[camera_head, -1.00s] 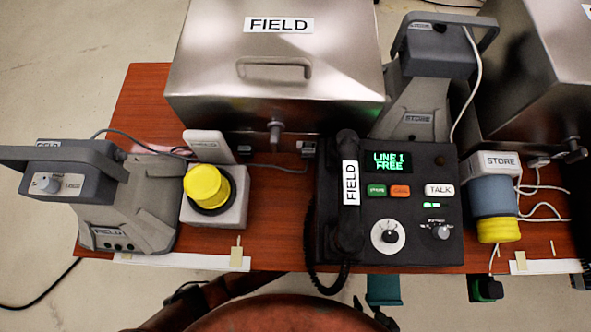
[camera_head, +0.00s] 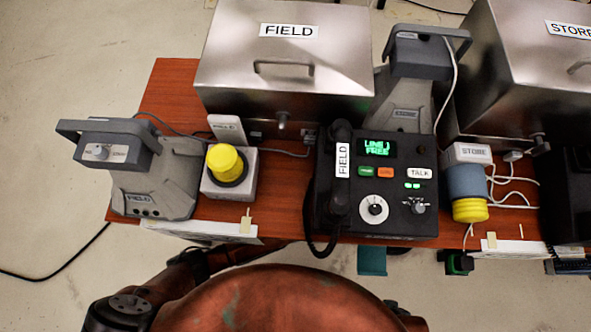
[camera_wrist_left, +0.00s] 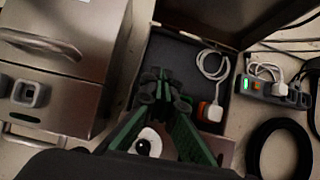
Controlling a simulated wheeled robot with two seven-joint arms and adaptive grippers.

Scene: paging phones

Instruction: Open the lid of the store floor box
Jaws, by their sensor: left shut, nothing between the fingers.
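In the left wrist view, a shallow box with a dark interior (camera_wrist_left: 185,50) lies beyond my gripper, and a brown panel (camera_wrist_left: 215,14) stands along its far side like a raised lid. No label on this box is readable, so I cannot tell whether it is the store floor box. My left gripper (camera_wrist_left: 163,85) is shut, its green fingers together over the box's near part; I cannot tell whether they touch it. A white plug and cable (camera_wrist_left: 207,110) lie at the box's right side. In the head view my left arm (camera_head: 185,268) runs under the table edge, its gripper hidden.
A metal box with a handle (camera_wrist_left: 75,55) stands left in the wrist view; a power strip (camera_wrist_left: 270,90) and black ring (camera_wrist_left: 280,150) lie right. The wooden table (camera_head: 285,180) carries the FIELD metal box (camera_head: 250,75), STORE metal box (camera_head: 530,75) and a black phone console (camera_head: 400,215).

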